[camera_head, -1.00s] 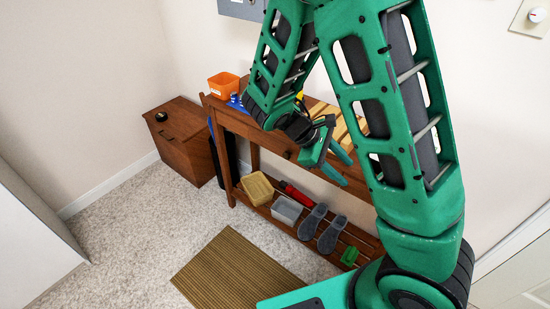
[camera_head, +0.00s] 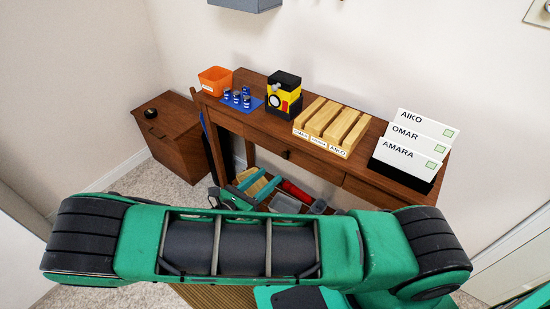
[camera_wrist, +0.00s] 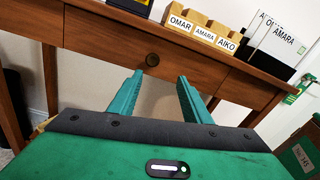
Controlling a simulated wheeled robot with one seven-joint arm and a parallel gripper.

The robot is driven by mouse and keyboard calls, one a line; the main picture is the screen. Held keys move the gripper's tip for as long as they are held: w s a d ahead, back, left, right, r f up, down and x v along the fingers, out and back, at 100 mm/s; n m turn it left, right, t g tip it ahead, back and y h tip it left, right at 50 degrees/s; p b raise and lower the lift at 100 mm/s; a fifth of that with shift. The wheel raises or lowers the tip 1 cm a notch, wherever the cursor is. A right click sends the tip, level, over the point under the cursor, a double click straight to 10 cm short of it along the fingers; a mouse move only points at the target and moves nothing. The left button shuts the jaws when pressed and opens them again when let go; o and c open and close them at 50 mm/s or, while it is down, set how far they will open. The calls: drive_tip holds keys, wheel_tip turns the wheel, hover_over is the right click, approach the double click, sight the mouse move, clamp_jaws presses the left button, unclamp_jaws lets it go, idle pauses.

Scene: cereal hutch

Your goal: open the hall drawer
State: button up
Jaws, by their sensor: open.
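The hall drawer (camera_head: 318,172) is in the front of a brown wooden table, and its face looks flush with the table front. Its round dark knob (camera_head: 286,154) is near the middle of that face. In the wrist view the knob (camera_wrist: 152,60) shows above and between my two green fingertips. My gripper (camera_head: 262,184) is open and empty, in front of the table and lower than the knob in the head view. In the wrist view my gripper (camera_wrist: 160,78) points toward the drawer front (camera_wrist: 105,42), with the fingers apart from the knob.
A brown cabinet (camera_head: 175,138) stands left. A lower shelf holds a red cylinder (camera_head: 297,192). My arm hides much of the floor.

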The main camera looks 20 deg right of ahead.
sight(284, 157)
drive_tip(key=shift+n+t, duration=0.6)
drive_tip(key=shift+n, duration=0.1)
drive_tip(key=x, duration=0.6)
drive_tip(key=w+x, duration=0.1)
drive_tip(key=x, duration=0.2)
drive_tip(key=shift+w+f, duration=0.15)
drive_tip(key=shift+f, duration=0.2)
drive_tip(key=shift+a, duration=0.1)
drive_tip(key=shift+c, duration=0.2)
clamp_jaws()
